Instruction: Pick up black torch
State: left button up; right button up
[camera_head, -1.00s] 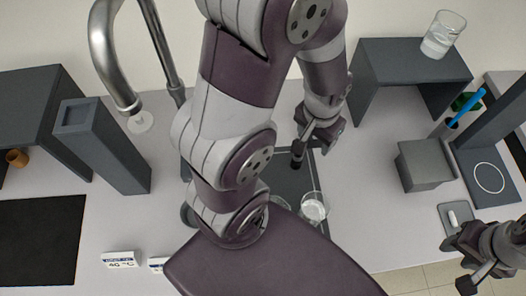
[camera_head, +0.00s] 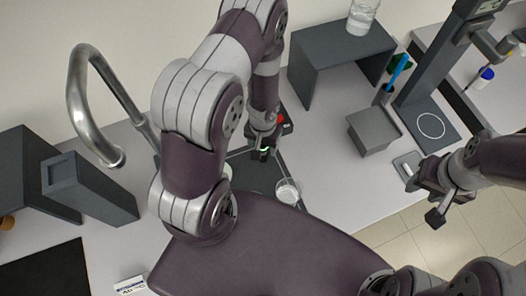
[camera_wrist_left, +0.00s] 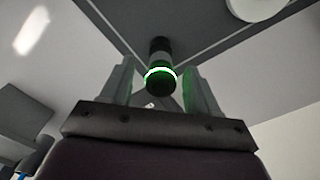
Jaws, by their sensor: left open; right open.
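The black torch (camera_wrist_left: 160,62) stands on the dark mat, with a glowing green ring around it in the left wrist view. In the head view the torch (camera_head: 262,153) is small and partly covered by my left gripper (camera_head: 263,138). In the left wrist view the left gripper's fingers (camera_wrist_left: 158,85) are apart, one on each side of the torch's near end; I cannot tell whether they touch it. My right gripper (camera_head: 424,202) is open and empty at the right, by the table's front edge.
A glass beaker (camera_head: 288,191) stands close to the torch on the mat. A grey box (camera_head: 373,130) and a dark shelf (camera_head: 340,50) with a glass jar (camera_head: 362,15) are to the right. A metal tap (camera_head: 85,100) and a tall grey block (camera_head: 95,190) are left.

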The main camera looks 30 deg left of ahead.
pick_arm(q)
jog(key=shift+f, duration=0.7)
jog(key=shift+s+a+r, duration=0.1)
jog(key=shift+c, duration=0.9)
grip_shut()
